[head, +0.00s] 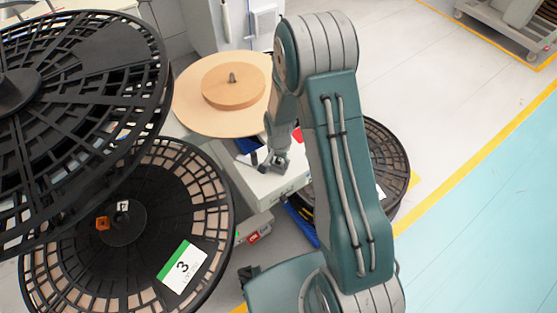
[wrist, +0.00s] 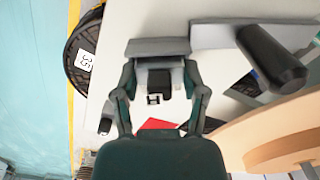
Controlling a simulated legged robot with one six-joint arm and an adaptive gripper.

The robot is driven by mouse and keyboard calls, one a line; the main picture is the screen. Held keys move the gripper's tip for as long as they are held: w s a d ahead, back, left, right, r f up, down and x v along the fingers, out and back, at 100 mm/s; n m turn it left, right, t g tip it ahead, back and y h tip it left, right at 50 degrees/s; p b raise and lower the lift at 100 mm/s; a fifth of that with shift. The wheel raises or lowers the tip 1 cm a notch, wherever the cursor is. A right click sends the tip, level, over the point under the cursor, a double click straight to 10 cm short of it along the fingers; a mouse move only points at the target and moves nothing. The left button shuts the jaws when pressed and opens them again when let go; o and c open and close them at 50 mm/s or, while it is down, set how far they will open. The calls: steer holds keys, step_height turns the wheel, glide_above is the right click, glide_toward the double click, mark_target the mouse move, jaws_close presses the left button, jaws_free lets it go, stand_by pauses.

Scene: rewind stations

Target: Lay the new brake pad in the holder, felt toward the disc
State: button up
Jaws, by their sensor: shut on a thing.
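My gripper (head: 278,163) hangs over the white station top, in front of the tan disc (head: 220,115). In the wrist view my gripper (wrist: 160,73) has its two fingers apart around a small dark block with a pale mark. A grey slab (wrist: 158,47) lies across the fingertips; it seems to be the brake pad, in the grip. Which face carries felt cannot be told. A grey plate (wrist: 215,35) beside a black cylinder (wrist: 270,57) is right of the slab; whether it is the holder is unclear. The disc's edge (wrist: 240,130) shows at lower right.
Large black reels (head: 130,60) crowd the left, one labelled 3 (head: 183,268). Another black reel (head: 385,150) lies on the floor behind my arm. A red piece (wrist: 160,124) is near the gripper. A cart (head: 510,35) stands far right; the floor before it is clear.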

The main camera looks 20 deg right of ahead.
steer(key=o, duration=1.2)
steer(key=shift+o, duration=0.2)
steer(key=s+r+n+t, duration=0.15)
steer(key=s+r, duration=0.25)
steer(key=r, duration=1)
steer(key=s+r+n+t, duration=0.1)
steer(key=s+r+n, duration=0.15)
steer(key=r, duration=1.25)
steer(key=s+r+n+t, duration=0.1)
steer(key=s+r+n, duration=0.1)
steer(key=s+r, duration=0.2)
steer(key=s+r+n+t, duration=0.2)
steer(key=s+r, duration=0.1)
steer(key=s, duration=0.7)
steer(key=shift+s+r, duration=0.2)
steer(key=shift+r, duration=0.15)
